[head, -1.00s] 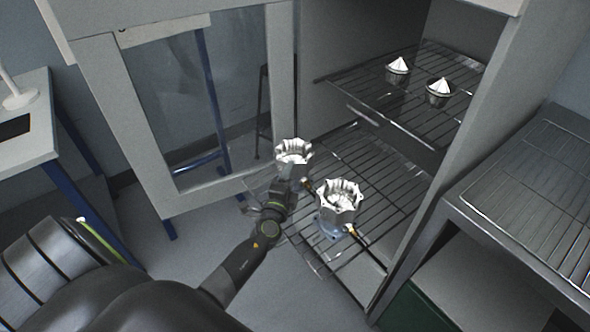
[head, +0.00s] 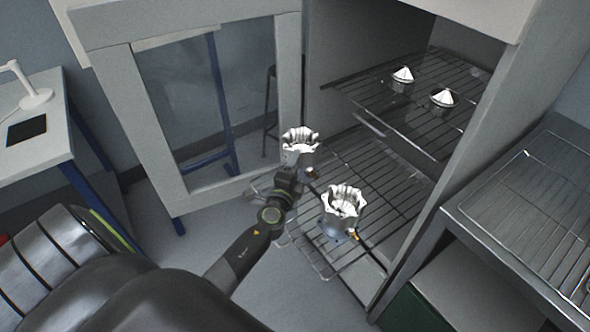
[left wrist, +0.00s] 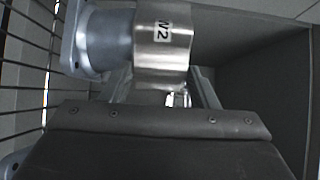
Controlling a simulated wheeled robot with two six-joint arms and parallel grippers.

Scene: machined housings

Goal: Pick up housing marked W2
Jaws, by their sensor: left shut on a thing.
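The housing marked W2 is a silvery metal part with a scalloped, flared top. It shows in the head view (head: 299,141) above the lower rack, and in the left wrist view (left wrist: 165,62) with its label partly cut off to read "W2". My left gripper (head: 304,172) is shut on this housing from below and left, and holds it up. The fingers are mostly hidden in the head view. In the left wrist view the housing lies across the jaws (left wrist: 170,95), its flange to the left. My right gripper is not in view.
A second, similar housing (head: 342,206) stands on the lower wire rack (head: 385,185), close to the right of my gripper. Two pointed metal parts (head: 402,80) (head: 443,100) sit on the upper rack (head: 430,125). The open cabinet door (head: 180,190) is left; another rack (head: 525,195) is right.

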